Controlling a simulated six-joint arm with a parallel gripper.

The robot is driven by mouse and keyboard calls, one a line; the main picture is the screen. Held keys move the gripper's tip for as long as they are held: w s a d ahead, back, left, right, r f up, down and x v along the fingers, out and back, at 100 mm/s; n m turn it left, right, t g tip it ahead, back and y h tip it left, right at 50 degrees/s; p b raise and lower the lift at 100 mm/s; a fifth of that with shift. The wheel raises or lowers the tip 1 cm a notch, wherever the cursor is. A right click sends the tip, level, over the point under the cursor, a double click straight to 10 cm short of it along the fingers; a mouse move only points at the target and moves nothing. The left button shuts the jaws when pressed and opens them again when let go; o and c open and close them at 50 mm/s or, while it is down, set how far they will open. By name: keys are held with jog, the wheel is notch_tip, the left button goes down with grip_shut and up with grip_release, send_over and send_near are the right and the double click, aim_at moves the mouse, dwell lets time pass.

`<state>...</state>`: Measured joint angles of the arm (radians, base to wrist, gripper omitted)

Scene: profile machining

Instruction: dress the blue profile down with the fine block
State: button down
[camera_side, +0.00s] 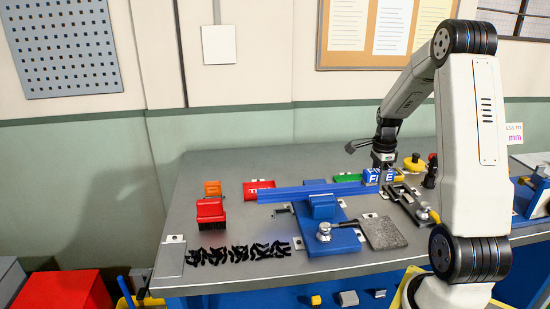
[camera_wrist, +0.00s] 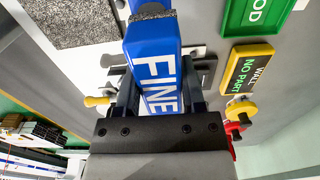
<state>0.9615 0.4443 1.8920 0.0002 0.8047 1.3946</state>
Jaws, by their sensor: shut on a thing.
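The fine block (camera_side: 371,177) is blue with white FINE lettering. It also fills the middle of the wrist view (camera_wrist: 152,45). My gripper (camera_side: 383,163) is shut on it, with one dark finger on each side in the wrist view (camera_wrist: 158,92). The blue profile (camera_side: 285,194) is a long bar lying across the blue clamping fixture (camera_side: 335,240), level along the bench. The fine block is by the profile's right end; I cannot tell whether they touch.
A red-handled brush (camera_side: 210,211) and orange block (camera_side: 212,188) stand left. Black shavings (camera_side: 238,253) lie along the front. A red tray (camera_side: 251,190), green tray (camera_wrist: 265,18) and grey rough pad (camera_side: 382,232) surround the fixture. A yellow WALL NO PART sign (camera_wrist: 248,70) is near the gripper.

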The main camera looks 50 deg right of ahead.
aim_at(361, 184)
jog(key=shift+w+a, duration=1.85)
jog(key=shift+a, duration=0.05)
jog(key=shift+s+d, duration=1.95)
jog(key=shift+d, duration=0.05)
jog(key=shift+s+d+r, duration=0.1)
jog(key=shift+r, duration=4)
jog(key=shift+f, duration=0.2)
